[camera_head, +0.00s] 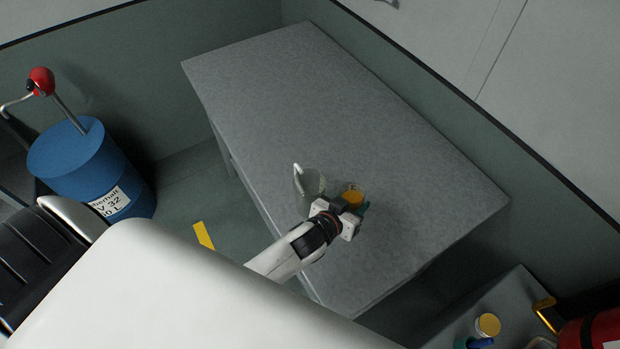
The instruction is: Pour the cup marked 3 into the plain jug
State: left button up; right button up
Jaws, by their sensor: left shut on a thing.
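My left gripper (351,211) reaches over the grey table from the lower left and is shut on a small cup with orange-yellow contents (353,195). The gripper covers the cup's near side, and I cannot read a mark on it. A small green part shows at the gripper's right side. The clear, greyish jug (311,183) with a pale handle stands on the table just left of the cup. The cup looks close to upright; I cannot tell whether it touches the table or the jug. My right gripper is not in view.
The grey table (300,90) is bare beyond the jug and to the right. A blue drum (75,160) with a red-knobbed lever stands at the left. A second surface at the lower right holds a yellow-topped container (488,324), near a red cylinder (592,331). Walls border the back.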

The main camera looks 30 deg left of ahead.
aim_at(342, 192)
pick_arm(q)
jog(key=shift+s+a+r+n+h, duration=0.2)
jog(key=shift+a+r+n+h, duration=0.15)
jog(key=shift+r, duration=0.35)
jog(key=shift+w+a+r+n+h+p, duration=0.2)
jog(key=shift+r+n+h+p, duration=0.1)
jog(key=shift+r, duration=0.2)
jog(key=shift+a+r, duration=0.1)
jog(key=shift+r, duration=0.1)
jog(key=shift+a+r+n, duration=0.15)
jog(key=shift+r+n, duration=0.15)
jog(key=shift+n, duration=0.05)
jog(key=shift+s+a+r+n+t+h, duration=0.1)
jog(key=shift+a+r+n+t+h, duration=0.15)
jog(key=shift+r, duration=0.25)
jog(key=shift+s+a+r+n+t+h, duration=0.15)
jog(key=shift+a+r+h, duration=0.15)
jog(key=shift+r, duration=0.2)
jog(key=shift+w+f, duration=0.1)
jog(key=shift+w, duration=0.2)
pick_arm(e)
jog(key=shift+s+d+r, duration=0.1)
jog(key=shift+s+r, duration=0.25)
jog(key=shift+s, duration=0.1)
pick_arm(q)
jog(key=shift+n, duration=0.3)
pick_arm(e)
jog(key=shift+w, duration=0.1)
